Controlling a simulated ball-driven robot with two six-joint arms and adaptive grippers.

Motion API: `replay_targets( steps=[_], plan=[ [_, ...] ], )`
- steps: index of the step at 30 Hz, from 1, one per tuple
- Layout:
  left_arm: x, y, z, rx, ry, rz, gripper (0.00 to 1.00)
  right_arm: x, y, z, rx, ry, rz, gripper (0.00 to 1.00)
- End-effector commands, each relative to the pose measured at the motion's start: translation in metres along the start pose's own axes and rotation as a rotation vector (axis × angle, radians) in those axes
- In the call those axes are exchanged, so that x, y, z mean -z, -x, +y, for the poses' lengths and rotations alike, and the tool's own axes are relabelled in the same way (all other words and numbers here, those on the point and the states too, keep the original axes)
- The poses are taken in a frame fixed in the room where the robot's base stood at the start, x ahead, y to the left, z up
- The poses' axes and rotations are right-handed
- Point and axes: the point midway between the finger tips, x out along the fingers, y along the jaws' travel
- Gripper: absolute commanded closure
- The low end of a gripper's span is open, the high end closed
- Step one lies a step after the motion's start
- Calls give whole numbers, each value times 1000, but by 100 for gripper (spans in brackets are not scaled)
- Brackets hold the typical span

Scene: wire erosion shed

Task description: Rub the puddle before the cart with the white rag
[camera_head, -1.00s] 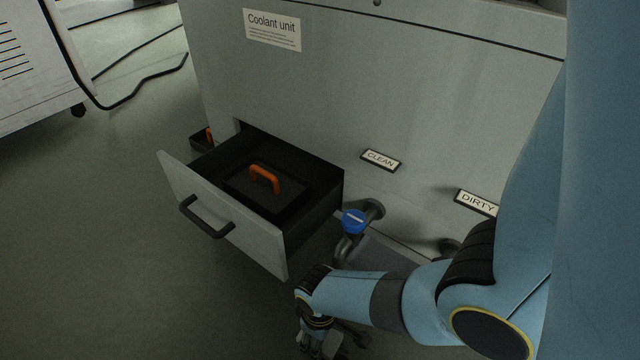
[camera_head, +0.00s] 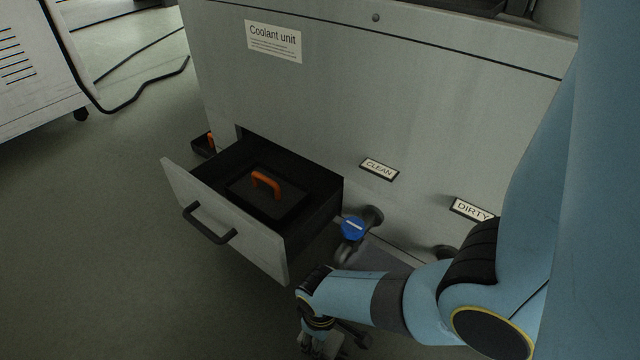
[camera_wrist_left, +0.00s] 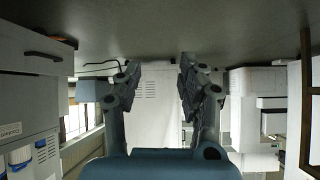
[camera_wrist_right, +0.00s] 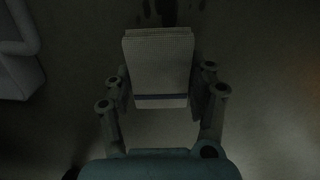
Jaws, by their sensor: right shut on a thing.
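My right gripper (camera_head: 322,345) is low near the floor at the bottom of the head view, by the open drawer's front corner. In the right wrist view its fingers (camera_wrist_right: 163,92) are shut on the white rag (camera_wrist_right: 158,68), a folded waffle-textured cloth with a dark blue stripe. Dark wet-looking marks (camera_wrist_right: 168,12) on the floor show just beyond the rag's far edge; they may be part of the puddle, whose full extent I cannot see. My left gripper (camera_wrist_left: 158,80) is open and empty in the left wrist view and is outside the head view.
The grey coolant unit (camera_head: 300,85) has an open drawer (camera_head: 225,225) holding a black lid with an orange handle (camera_head: 266,181). A blue-handled valve (camera_head: 353,228) sits beside it. A white cabinet (camera_head: 38,75) and black cable (camera_head: 140,98) are at left. Left floor is clear.

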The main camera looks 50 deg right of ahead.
Motion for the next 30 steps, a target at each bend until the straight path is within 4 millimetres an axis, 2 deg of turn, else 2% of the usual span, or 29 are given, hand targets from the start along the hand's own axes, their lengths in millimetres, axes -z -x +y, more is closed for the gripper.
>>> replay_targets(
  steps=[1,5,18,30],
  plan=[
    [21,0,-2,1,1,-15,60,5,12,1,-2,-1,9,96],
    [32,4,-5,-2,5,-135,60,3,24,1,-2,-2,9,96],
    [47,30,-6,-16,9,-387,60,-1,43,2,-1,-4,4,96],
    [47,32,-7,-16,8,-402,60,-2,43,2,-1,-4,4,96]
  ],
)
